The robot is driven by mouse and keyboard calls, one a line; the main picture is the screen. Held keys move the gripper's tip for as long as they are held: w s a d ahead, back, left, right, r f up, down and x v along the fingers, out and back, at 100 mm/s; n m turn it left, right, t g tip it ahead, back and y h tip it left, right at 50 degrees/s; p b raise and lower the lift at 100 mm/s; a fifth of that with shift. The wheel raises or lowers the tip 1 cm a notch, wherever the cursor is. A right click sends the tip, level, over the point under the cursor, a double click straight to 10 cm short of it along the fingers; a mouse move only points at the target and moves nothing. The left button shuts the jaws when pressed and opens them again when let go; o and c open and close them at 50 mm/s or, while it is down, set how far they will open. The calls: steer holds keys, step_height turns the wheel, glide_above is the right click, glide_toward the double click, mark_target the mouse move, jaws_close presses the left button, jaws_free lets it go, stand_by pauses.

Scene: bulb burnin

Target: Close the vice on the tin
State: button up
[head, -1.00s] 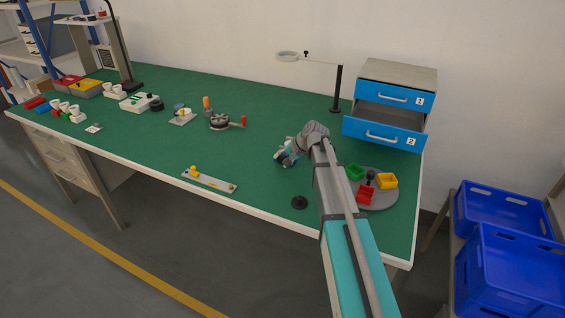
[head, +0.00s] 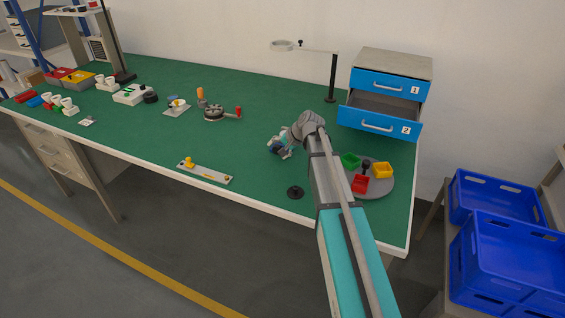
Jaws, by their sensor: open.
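My gripper (head: 280,147) is open, small in the head view, at the end of my arm over the right half of the green bench (head: 240,155). I cannot make out anything between its fingers. No vice or tin can be told for certain at this size. A round grey device with a red-knobbed lever (head: 216,113) stands left of and behind my gripper, apart from it. Left of that device is a light plate carrying a small round part with yellow on it (head: 177,104). My wrist and forearm may hide part of the bench.
A blue drawer unit (head: 384,87) stands at the back right with drawer 2 pulled out. A ring lamp (head: 332,75) is beside it. A round tray of coloured bins (head: 381,186) lies right of my arm. A black disc (head: 295,193) and a yellow-knobbed bar (head: 207,174) lie near the front edge.

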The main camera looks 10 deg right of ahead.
steer(key=shift+r+h+p, duration=0.1)
steer(key=shift+h+p, duration=0.2)
steer(key=shift+p, duration=0.2)
